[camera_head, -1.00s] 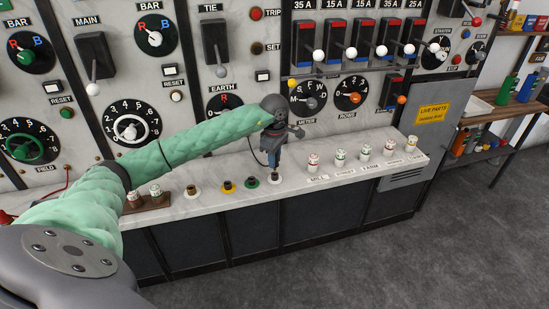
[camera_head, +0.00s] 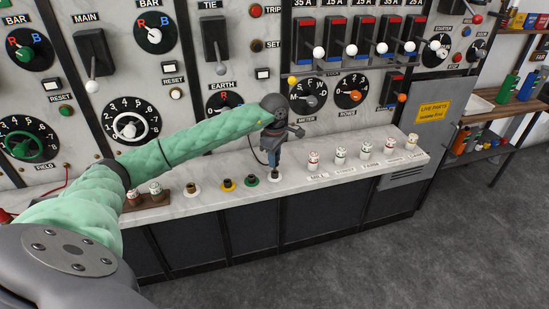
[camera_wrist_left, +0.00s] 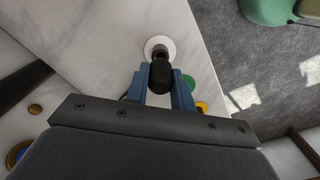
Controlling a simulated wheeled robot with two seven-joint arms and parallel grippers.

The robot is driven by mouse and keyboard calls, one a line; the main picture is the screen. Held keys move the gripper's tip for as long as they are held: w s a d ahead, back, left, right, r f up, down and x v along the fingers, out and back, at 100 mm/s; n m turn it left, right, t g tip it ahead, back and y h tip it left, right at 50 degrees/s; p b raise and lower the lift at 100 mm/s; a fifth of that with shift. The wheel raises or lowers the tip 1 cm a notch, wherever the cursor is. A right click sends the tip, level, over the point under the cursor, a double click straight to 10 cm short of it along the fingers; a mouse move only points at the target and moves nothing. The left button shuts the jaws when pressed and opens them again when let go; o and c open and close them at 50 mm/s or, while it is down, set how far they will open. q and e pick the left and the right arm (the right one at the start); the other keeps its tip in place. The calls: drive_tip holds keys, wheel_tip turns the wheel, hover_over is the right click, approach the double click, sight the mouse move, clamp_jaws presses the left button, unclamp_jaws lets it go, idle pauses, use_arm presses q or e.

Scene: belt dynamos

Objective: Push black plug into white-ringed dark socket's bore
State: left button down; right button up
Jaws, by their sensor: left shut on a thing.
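My left gripper (camera_head: 273,157) is above the white-ringed dark socket (camera_head: 274,178) at the counter's front part. In the left wrist view its blue fingers (camera_wrist_left: 160,94) are shut on the black plug (camera_wrist_left: 160,75), whose rounded black end faces the camera. The white ring (camera_wrist_left: 167,40) shows just beyond the plug, with a grey and dark part in its middle. The plug's tip overlaps the socket in this view, so I cannot tell how deep it sits in the bore. A dark cable hangs beside the gripper. My right gripper is not in view.
A green-ringed socket (camera_head: 251,181), a yellow-ringed one (camera_head: 228,185) and another pale-ringed one (camera_head: 193,190) stand to the left. Several labelled pale pegs (camera_head: 340,153) stand to the right. The switch panel (camera_head: 190,110) rises behind the counter (camera_head: 235,200).

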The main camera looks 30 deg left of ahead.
use_arm(q)
drive_tip(key=shift+b, duration=1.1)
idle(1.1)
drive_tip(key=shift+f+b, duration=1.55)
drive_tip(key=shift+f, duration=0.15)
drive_tip(key=c, duration=1.1)
unclamp_jaws()
drive_tip(key=shift+r, duration=0.55)
wheel_tip(320, 180, up, 6)
drive_tip(key=shift+f+b, duration=0.15)
drive_tip(key=shift+b, duration=0.9)
drive_tip(key=shift+r, duration=0.55)
drive_tip(key=shift+n, duration=0.3)
